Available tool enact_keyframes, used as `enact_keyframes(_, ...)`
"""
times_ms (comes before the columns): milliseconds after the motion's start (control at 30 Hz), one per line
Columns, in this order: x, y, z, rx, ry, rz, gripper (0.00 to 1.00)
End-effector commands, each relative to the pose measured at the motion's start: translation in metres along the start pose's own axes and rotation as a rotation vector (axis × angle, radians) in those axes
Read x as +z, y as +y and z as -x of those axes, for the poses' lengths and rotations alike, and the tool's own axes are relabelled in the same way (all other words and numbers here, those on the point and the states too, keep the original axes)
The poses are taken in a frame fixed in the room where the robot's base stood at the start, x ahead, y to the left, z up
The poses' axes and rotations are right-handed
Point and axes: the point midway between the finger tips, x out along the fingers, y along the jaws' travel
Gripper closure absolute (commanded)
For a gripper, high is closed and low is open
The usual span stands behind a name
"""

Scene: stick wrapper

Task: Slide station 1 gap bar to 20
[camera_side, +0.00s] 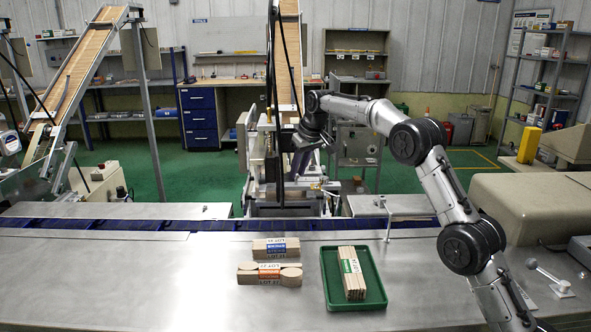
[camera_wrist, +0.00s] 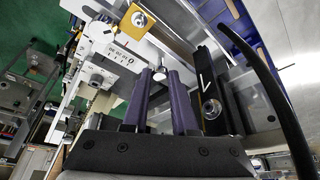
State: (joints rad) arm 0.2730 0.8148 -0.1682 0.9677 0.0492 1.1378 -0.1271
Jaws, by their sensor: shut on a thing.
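My gripper (camera_wrist: 161,76) is at the wrapping station in the middle background, with its two purple fingers shut on a small round metal knob (camera_wrist: 160,72). The knob seems to belong to the gap bar, most of which is hidden behind the fingers. A white scale plate (camera_wrist: 122,55) with small printed numbers lies just left of the fingertips; I cannot read its setting. In the side view my gripper (camera_side: 297,160) reaches down at the station (camera_side: 282,192), and the knob is hidden there.
A yellow plate with a round knob (camera_wrist: 138,19) and a black bracket with a white mark (camera_wrist: 208,85) stand close to the fingers. A black cable (camera_wrist: 262,75) hangs at the right. A green tray (camera_side: 328,290) and stick bundles (camera_side: 272,248) lie on the front table.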

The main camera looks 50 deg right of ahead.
Motion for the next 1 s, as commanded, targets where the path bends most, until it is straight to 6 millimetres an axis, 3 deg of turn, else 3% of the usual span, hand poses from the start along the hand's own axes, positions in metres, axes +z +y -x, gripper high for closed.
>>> enact_keyframes(200, 0.000, 0.000, 0.001, 0.000, -0.001, 0.000, 1.00)
enact_keyframes(233, 0.000, 0.000, 0.001, 0.000, -0.001, 0.000, 0.71)
enact_keyframes(400, 0.000, 0.000, 0.001, 0.001, 0.000, 0.000, 0.44)
enact_keyframes(767, 0.000, 0.001, 0.005, 0.001, 0.002, 0.000, 0.44)
enact_keyframes(1000, -0.001, 0.001, 0.043, 0.001, 0.006, 0.000, 0.44)
